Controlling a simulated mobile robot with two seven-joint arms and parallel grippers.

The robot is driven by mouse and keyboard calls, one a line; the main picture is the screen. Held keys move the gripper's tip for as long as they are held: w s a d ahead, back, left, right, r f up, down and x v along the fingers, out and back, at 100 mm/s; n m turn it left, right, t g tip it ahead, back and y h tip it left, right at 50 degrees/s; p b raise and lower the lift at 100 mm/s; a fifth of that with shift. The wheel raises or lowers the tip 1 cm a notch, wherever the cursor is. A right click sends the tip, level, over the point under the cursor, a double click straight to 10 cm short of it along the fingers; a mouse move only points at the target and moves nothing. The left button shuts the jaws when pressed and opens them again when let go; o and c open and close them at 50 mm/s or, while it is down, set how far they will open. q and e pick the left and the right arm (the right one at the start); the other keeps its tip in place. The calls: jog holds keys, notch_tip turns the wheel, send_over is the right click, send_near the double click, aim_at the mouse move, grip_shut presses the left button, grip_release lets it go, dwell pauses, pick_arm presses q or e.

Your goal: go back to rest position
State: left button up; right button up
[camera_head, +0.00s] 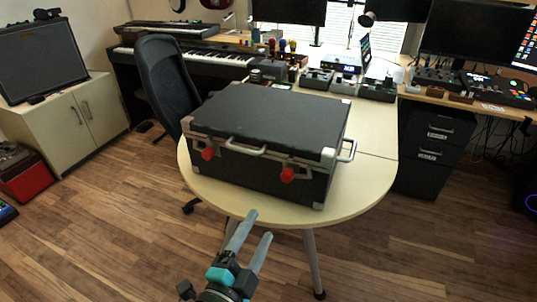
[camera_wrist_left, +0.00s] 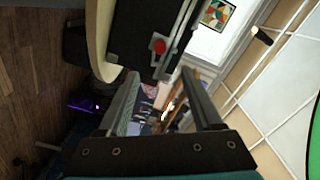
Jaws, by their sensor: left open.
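My left gripper (camera_head: 255,232) is open and empty in the head view, low in front of the round table end. It also shows in the left wrist view (camera_wrist_left: 172,98), with its two fingers apart and nothing between them. A closed black case (camera_head: 265,140) with metal edges, a handle and two red latches rests on the table. Part of the case (camera_wrist_left: 135,40) and one red latch show at the top of the left wrist view. The gripper is apart from the case. My right gripper is in neither view.
The light wood table (camera_head: 350,200) has a narrow bare rim around the case and metal legs. A dark chair (camera_head: 168,80) stands at its left. Black drawers (camera_head: 430,150) stand at the right. A cabinet with an amplifier (camera_head: 42,62) is far left. The wooden floor in front is open.

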pick_arm(q)
jog(key=s+a+f+n+g+y, duration=0.1)
jog(key=s+a+f+n+g, duration=0.15)
jog(key=f, duration=0.65)
jog(key=s+a+f+n+g+y, duration=0.1)
jog(key=a+f+n+g, duration=0.15)
jog(key=f, duration=0.75)
jog(key=s+a+f+n+g+y, duration=0.1)
jog(key=s+a+f+g+y, duration=0.15)
jog(key=f, duration=0.65)
jog(key=s+a+f+n+g+y, duration=0.1)
jog(key=s+a+f+n+g, duration=0.2)
jog(key=s+f, duration=0.5)
jog(key=s+a+f+n+g, duration=0.4)
jog(key=s+a+f, duration=0.4)
jog(key=s, duration=0.6)
jog(key=shift+f+n+y+p, duration=0.4)
jog(key=shift+f+n, duration=0.1)
jog(key=shift+f, duration=0.15)
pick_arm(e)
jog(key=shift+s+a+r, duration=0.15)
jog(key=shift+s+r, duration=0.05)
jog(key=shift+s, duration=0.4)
pick_arm(q)
jog(key=shift+d, duration=0.1)
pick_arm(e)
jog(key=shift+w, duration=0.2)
